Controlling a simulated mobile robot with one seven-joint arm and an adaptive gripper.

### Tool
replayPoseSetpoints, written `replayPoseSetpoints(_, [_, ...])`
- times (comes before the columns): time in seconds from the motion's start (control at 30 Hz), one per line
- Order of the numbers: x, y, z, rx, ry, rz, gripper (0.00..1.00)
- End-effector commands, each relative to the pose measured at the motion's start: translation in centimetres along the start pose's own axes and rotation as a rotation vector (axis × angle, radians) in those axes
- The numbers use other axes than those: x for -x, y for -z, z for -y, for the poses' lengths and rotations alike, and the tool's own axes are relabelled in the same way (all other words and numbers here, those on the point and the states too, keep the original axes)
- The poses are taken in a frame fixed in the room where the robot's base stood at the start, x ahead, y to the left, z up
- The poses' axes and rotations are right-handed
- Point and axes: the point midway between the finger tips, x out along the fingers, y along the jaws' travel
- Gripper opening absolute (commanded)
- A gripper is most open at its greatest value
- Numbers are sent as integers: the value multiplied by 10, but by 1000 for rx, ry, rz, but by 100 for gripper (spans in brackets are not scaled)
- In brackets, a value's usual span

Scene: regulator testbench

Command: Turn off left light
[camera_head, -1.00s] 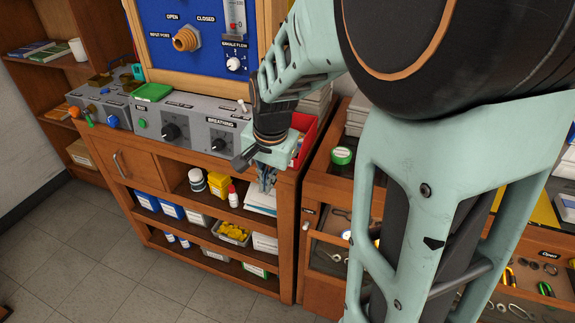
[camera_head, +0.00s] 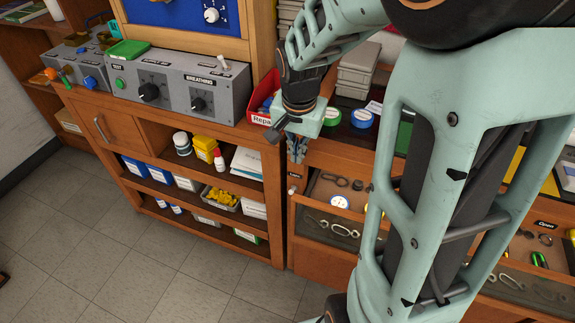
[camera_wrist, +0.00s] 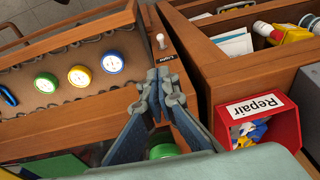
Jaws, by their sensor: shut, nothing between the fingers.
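No lamp that I can name as the left light shows. A small white-tipped switch (camera_head: 292,189) stands at the left front edge of the drawer cabinet. It also shows in the wrist view (camera_wrist: 161,41), upright beside a small black label (camera_wrist: 168,57) too small to read surely. My gripper (camera_head: 297,158) is shut and empty, pointing down above the switch in the head view. In the wrist view my gripper (camera_wrist: 164,78) has its fingertips just below the switch in the picture, apart from it. Another small white lever (camera_head: 222,62) is on top of the grey breathing unit.
A red "Repair" bin (camera_wrist: 262,122) stands right of my gripper in the wrist view. The drawer (camera_wrist: 70,75) with round gauges lies left. The grey breathing unit (camera_head: 175,84) sits on the shelf bench at left. Floor is free in front.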

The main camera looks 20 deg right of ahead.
Motion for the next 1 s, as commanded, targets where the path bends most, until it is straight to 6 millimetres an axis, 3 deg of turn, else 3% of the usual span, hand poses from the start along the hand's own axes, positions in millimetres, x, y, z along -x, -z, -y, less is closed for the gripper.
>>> replayPoseSetpoints(0.27, [-16,-1,-1,-1,-2,3,0])
replayPoseSetpoints(0.7, [-105,-2,-1,-1,-1,4,0])
replayPoseSetpoints(1.0, [-134,-15,5,-1,1,1,0])
